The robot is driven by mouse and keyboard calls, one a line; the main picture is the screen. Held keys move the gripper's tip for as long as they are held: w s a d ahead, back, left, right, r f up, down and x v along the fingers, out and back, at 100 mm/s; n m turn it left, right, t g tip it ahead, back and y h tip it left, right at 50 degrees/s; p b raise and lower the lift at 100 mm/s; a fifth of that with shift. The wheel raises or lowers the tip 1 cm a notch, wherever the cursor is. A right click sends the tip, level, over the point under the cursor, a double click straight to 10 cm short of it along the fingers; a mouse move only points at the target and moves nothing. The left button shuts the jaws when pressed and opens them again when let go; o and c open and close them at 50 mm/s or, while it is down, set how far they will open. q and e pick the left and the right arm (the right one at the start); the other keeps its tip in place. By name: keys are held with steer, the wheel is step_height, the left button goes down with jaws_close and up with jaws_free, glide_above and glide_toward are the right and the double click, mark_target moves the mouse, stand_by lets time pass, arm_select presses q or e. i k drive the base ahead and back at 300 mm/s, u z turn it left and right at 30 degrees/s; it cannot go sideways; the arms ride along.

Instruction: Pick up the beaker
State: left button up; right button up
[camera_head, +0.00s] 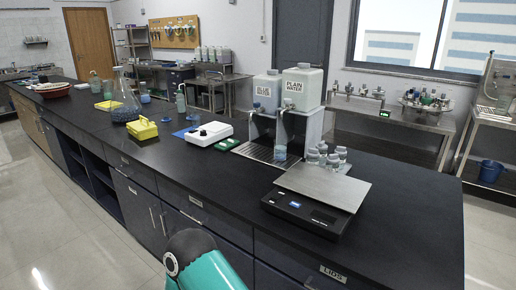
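A small clear, bluish beaker-like vessel (281,153) stands under the dispenser on the black bench, at the front edge of its grated tray. Another small bluish vessel (145,97) stands farther back on the bench, beside a large conical flask (126,105). I cannot tell which one the task means. Neither of my grippers shows. A teal and dark arm part of mine shows at the bottom edge, in front of the drawers, with no fingers visible.
The dispenser has two white tanks, one marked "PLAIN WATER" (302,88). Near it are a balance (318,205), several small jars (333,160), a white device (209,134) and a yellow holder (142,129). The bench's front strip and right end are clear.

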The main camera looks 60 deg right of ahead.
mark_target(280, 155)
steer(key=u, duration=0.1)
steer(key=i, duration=2.05)
steer(key=z, duration=2.55)
